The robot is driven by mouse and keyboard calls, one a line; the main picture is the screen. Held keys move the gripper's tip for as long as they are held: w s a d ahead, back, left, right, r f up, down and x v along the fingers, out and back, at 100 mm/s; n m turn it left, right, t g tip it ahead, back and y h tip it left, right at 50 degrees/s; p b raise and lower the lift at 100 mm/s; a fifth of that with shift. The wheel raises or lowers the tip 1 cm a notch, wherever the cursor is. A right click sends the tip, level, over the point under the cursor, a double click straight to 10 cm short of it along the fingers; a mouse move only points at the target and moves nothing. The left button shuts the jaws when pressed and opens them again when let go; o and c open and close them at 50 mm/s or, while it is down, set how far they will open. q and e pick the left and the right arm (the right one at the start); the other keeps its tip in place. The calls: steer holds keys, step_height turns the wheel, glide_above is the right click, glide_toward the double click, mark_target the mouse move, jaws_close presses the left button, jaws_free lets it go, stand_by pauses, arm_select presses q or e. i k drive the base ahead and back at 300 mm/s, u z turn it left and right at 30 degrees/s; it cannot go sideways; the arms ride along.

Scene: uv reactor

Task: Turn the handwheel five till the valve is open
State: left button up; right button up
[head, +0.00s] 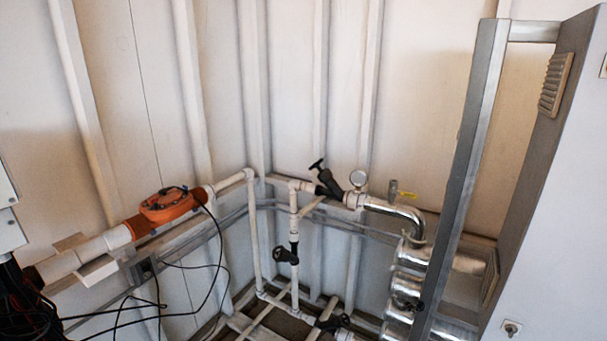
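Several black handwheels show in the head view, and I can read no number on any of them, so I cannot tell which is handwheel five. An upper black handwheel (317,165) sits on an angled black valve (331,184) in the white pipe. A middle black handwheel (284,256) sits on the vertical white pipe (294,221). A lower black handwheel (334,322) is near the bottom edge. Whether any valve is open cannot be seen. Neither of my grippers is in view.
A grey metal frame (469,165) and a white cabinet (555,215) block the right. An orange device (169,206) and loose black cables (222,262) are at left.

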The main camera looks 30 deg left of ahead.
mark_target(317, 164)
steer(key=u, duration=0.3)
steer(key=i, duration=1)
